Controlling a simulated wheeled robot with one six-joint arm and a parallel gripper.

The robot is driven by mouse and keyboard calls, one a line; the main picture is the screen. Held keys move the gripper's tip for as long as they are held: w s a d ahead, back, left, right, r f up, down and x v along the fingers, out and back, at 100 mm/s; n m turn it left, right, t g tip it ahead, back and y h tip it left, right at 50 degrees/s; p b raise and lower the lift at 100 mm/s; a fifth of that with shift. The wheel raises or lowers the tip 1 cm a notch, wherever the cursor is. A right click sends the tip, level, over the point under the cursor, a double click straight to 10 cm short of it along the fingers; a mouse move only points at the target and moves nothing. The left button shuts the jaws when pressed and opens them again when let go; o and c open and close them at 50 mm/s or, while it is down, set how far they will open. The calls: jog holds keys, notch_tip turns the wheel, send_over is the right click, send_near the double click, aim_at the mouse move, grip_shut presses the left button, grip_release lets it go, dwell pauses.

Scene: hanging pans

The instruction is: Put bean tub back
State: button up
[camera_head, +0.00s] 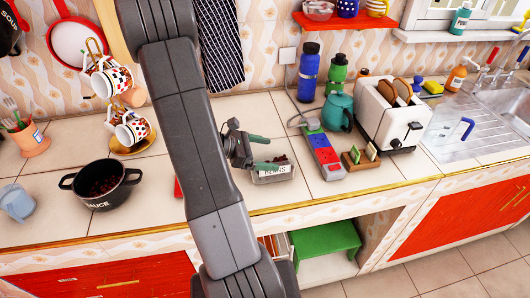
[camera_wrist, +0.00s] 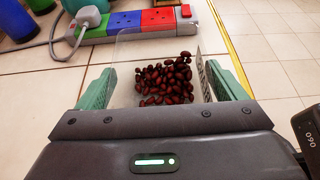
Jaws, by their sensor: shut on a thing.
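The bean tub (camera_head: 273,175) is a small clear box with a "BEANS" label and dark red beans inside. It is upright at the counter's front part, left of the power strip. I cannot tell whether its base touches the counter. My gripper (camera_head: 262,152) reaches it from the left with green fingers, one on each side of the tub. In the wrist view the tub (camera_wrist: 128,62) sits between the two fingers, and the beans show from above. The gripper is shut on the tub. My arm hides part of the counter.
A power strip (camera_head: 325,153) with a plugged cable lies right of the tub. A black sauce pot (camera_head: 102,184) and mug tree stand left. A red shelf (camera_head: 343,20) hangs above.

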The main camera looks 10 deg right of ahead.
jog(key=shift+f, duration=0.2)
jog(key=o, duration=1.2)
jog(key=shift+a+r, duration=0.15)
jog(key=shift+r, duration=0.15)
jog(key=v, duration=1.1)
jog(key=shift+a+b, duration=0.35)
jog(key=shift+b, duration=0.05)
jog(key=shift+r, duration=0.1)
